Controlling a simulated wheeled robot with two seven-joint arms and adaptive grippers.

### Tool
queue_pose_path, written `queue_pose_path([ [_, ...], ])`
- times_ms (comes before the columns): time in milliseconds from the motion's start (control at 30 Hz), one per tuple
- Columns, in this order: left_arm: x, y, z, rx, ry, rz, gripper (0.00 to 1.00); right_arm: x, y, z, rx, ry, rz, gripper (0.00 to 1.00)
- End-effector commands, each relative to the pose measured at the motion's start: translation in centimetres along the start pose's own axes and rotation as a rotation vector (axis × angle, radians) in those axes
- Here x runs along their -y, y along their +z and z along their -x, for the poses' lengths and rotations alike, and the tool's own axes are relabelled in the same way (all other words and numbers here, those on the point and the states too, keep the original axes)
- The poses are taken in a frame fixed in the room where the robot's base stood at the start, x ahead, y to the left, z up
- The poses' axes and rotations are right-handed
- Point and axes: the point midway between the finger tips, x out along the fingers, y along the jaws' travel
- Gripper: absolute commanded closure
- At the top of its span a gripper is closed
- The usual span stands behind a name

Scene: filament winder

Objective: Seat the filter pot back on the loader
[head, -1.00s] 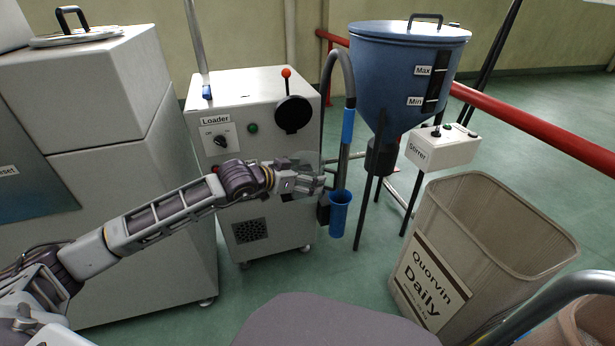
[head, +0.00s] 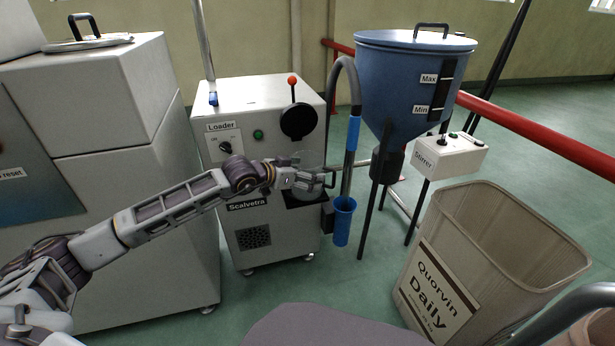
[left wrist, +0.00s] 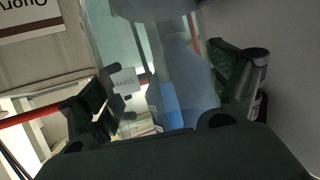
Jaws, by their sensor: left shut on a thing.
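The loader (head: 240,170) is a white cabinet with a knob, a green button and a round black part with an orange-tipped lever. My left gripper (head: 318,181) is at its front right side, shut on the filter pot (head: 308,160), a clear pot that is hard to make out. In the left wrist view the translucent pot (left wrist: 185,65) shows between the two dark fingers. A dark bracket (head: 305,199) on the loader lies just below the gripper in the picture. I cannot tell whether the pot touches it. My right gripper is not in view.
A blue suction lance in a blue holder (head: 343,222) stands close right of my gripper. Beyond it are the blue hopper (head: 405,85) on thin legs and the stirrer box (head: 450,155). A beige bin (head: 490,250) stands front right. A large grey machine (head: 110,200) is at left.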

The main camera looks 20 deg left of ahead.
Motion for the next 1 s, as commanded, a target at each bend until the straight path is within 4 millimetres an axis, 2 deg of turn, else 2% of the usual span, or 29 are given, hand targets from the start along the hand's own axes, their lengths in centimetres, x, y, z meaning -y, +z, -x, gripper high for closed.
queue_pose_path([
  [400, 1.9, -0.4, -0.8, -0.002, -0.001, 0.0, 0.4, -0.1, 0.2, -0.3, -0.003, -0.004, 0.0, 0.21],
  [1000, 3.6, -0.6, -1.6, -0.003, 0.001, -0.003, 0.4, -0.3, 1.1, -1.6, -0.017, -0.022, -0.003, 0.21],
])
